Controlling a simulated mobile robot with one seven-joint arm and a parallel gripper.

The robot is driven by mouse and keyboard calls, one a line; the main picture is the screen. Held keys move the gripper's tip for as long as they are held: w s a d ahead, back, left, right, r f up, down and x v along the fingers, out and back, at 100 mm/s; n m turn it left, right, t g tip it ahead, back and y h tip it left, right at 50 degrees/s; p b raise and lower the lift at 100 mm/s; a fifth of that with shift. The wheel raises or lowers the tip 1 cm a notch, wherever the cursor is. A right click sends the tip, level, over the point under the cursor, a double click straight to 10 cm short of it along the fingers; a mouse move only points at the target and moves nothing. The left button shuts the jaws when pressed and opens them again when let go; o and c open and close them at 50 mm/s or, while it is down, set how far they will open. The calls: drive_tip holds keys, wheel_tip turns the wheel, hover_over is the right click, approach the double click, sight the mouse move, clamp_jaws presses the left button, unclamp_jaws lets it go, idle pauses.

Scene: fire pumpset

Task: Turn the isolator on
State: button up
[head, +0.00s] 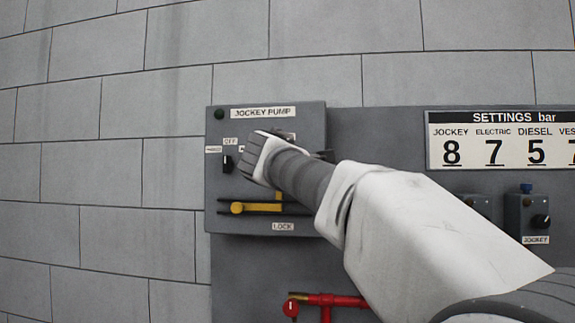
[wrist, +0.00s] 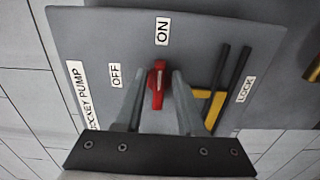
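The isolator is a red handle (wrist: 157,85) on a grey panel; it shows in the wrist view and is hidden behind my arm in the head view. In the wrist view it lies lengthwise towards the ON label (wrist: 162,31), and the OFF label (wrist: 116,75) is to its left. My gripper (wrist: 158,77) has one finger on each side of the handle, with a narrow gap showing on both sides, so it looks open around it. In the head view my gripper (head: 262,160) is in front of the jockey pump panel (head: 222,185).
A yellow lever with black bars (head: 258,207) sits low on the panel, above the LOCK label (head: 283,227). A black selector knob (head: 227,164) is left of my gripper. A red pipe with a valve (head: 325,300) is below, and a settings board (head: 500,140) is at right.

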drive_tip(key=shift+o, duration=0.4)
drive_tip(key=s+a+b, duration=0.3)
drive_tip(key=s+b, duration=0.2)
drive_tip(key=s, duration=1.2)
drive_tip(key=shift+a+b, duration=0.2)
drive_tip(key=shift+b, duration=0.2)
